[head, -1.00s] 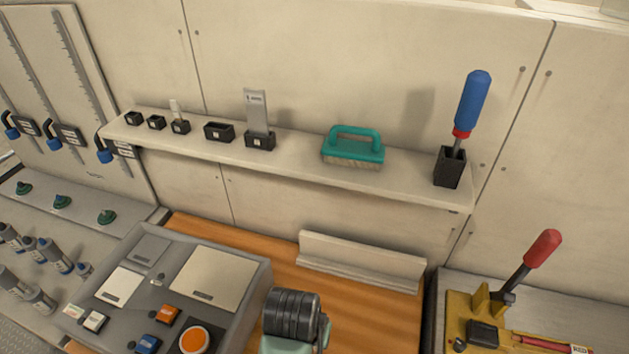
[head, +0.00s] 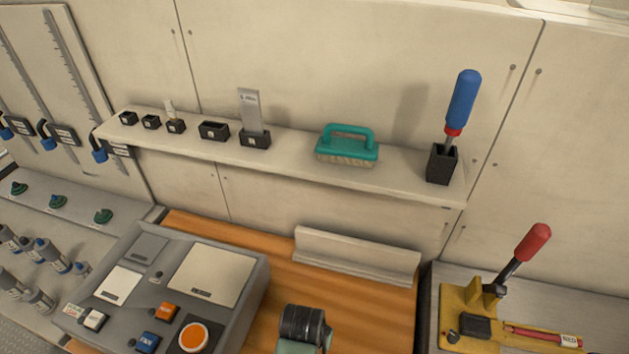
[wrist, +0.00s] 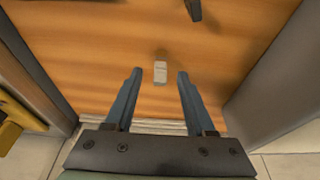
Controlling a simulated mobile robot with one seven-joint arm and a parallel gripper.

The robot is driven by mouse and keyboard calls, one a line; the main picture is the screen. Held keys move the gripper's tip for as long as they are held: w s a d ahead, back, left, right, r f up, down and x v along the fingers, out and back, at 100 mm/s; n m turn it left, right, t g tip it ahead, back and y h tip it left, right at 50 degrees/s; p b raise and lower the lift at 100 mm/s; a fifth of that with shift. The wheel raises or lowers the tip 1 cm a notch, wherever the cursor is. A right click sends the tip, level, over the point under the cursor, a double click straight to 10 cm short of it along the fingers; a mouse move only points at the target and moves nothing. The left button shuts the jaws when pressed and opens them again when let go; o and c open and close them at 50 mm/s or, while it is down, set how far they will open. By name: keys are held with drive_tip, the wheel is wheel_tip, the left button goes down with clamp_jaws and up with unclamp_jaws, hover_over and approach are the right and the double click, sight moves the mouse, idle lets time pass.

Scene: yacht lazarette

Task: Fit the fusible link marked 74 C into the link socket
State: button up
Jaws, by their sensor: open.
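In the wrist view a small pale rectangular piece (wrist: 160,72) lies on the orange wood worktop (wrist: 95,55). Its marking cannot be read, so I cannot tell whether it is the 74 C link. My gripper (wrist: 160,76) is open and empty, with its two blue-grey fingers on either side of the piece in the picture. The height of the fingertips above the wood is unclear. In the head view only my dark wrist joint shows at the bottom; the fingers are out of frame. I cannot identify the link socket for certain.
A grey button console (head: 262,285) stands left of the worktop, and a yellow red-handled lever tool (head: 464,300) stands right. A shelf (head: 300,160) above carries small black holders, a green brush (head: 347,146) and a blue-handled tool (head: 462,100). A dark part (wrist: 193,10) shows at the wrist view's top.

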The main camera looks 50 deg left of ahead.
clamp_jaws()
drive_tip(key=shift+r, duration=0.15)
